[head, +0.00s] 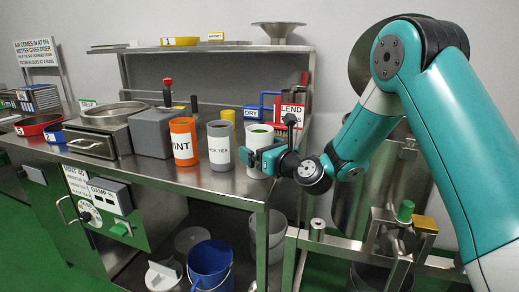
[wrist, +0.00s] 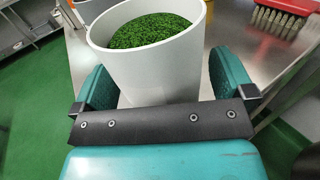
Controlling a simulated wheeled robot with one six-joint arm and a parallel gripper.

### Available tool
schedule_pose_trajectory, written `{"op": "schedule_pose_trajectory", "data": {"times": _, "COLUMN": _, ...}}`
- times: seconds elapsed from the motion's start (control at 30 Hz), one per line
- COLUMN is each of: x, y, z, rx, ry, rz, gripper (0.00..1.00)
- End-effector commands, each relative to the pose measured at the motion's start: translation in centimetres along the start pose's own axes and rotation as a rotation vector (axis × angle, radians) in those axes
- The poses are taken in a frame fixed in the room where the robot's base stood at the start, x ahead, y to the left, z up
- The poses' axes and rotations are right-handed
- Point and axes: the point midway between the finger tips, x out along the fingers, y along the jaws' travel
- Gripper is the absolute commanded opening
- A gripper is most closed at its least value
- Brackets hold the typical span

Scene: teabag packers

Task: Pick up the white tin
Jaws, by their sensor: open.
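The white tin (head: 259,138), filled with fine green leaf, stands upright on the steel bench near its right front corner. In the wrist view the white tin (wrist: 165,75) fills the upper middle, with its open top towards the far side. My gripper (head: 263,158) is at the tin, low on its near right side. In the wrist view the open fingers of my gripper (wrist: 163,88) lie on the left and right of the tin. I cannot tell whether they touch it. The tin's base is partly hidden by my gripper.
A grey tin (head: 220,145) and an orange tin (head: 184,142) stand left of the white tin. A red-backed brush (wrist: 270,18) lies on the bench beyond the right finger. A blue bucket (head: 209,264) is below the bench.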

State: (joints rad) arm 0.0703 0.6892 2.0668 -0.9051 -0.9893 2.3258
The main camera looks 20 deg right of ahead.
Motion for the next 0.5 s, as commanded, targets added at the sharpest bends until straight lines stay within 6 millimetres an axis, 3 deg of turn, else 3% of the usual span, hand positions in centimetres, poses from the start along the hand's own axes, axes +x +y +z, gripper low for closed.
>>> {"op": "schedule_pose_trajectory", "data": {"times": 0.17, "x": 0.01, "y": -0.01, "z": -0.06, "rx": 0.0, "ry": 0.0, "rz": 0.0, "gripper": 1.0}}
{"op": "schedule_pose_trajectory", "data": {"times": 0.4, "x": -0.01, "y": -0.01, "z": -0.04, "rx": 0.0, "ry": 0.0, "rz": 0.0, "gripper": 0.49}}
{"op": "schedule_pose_trajectory", "data": {"times": 0.5, "x": -0.01, "y": -0.01, "z": -0.01, "rx": 0.0, "ry": -0.001, "rz": 0.0, "gripper": 0.49}}
